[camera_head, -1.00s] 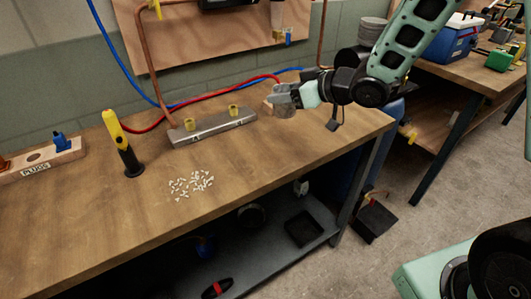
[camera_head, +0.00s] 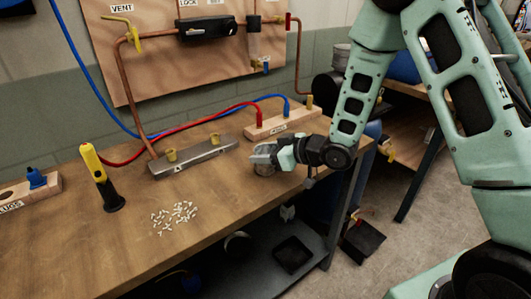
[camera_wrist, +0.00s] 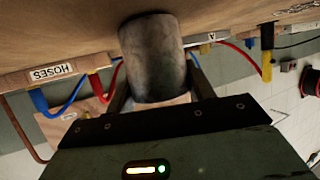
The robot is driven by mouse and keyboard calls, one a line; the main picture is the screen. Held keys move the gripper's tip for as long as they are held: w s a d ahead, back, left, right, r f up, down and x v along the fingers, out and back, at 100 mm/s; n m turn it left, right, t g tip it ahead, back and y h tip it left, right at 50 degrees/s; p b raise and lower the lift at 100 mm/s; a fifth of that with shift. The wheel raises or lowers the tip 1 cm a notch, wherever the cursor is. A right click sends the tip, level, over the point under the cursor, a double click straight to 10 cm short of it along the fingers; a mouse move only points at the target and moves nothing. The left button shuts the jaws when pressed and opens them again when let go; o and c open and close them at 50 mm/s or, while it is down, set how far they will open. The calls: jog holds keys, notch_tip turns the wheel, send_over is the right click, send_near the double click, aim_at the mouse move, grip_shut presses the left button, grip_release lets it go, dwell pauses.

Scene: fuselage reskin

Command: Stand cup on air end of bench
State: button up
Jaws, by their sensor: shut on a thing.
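The cup (camera_wrist: 152,57) is a worn grey cylinder; in the wrist view it sits between my fingers. In the head view, my gripper (camera_head: 264,154) is shut on the cup (camera_head: 265,169), over the bench's right part. The cup is low at the wooden bench top (camera_head: 215,215), near its front right edge. I cannot tell whether its base touches the wood. My gripper partly hides the cup in the head view.
The HOSES block (camera_head: 283,123), with red and blue hoses, stands behind my gripper. A grey metal manifold (camera_head: 195,157) with yellow fittings is to the left. Bare wood surrounds the cup.

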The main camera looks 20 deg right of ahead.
jog(key=shift+f, duration=0.15)
jog(key=o, duration=1.1)
jog(key=shift+c, duration=0.2)
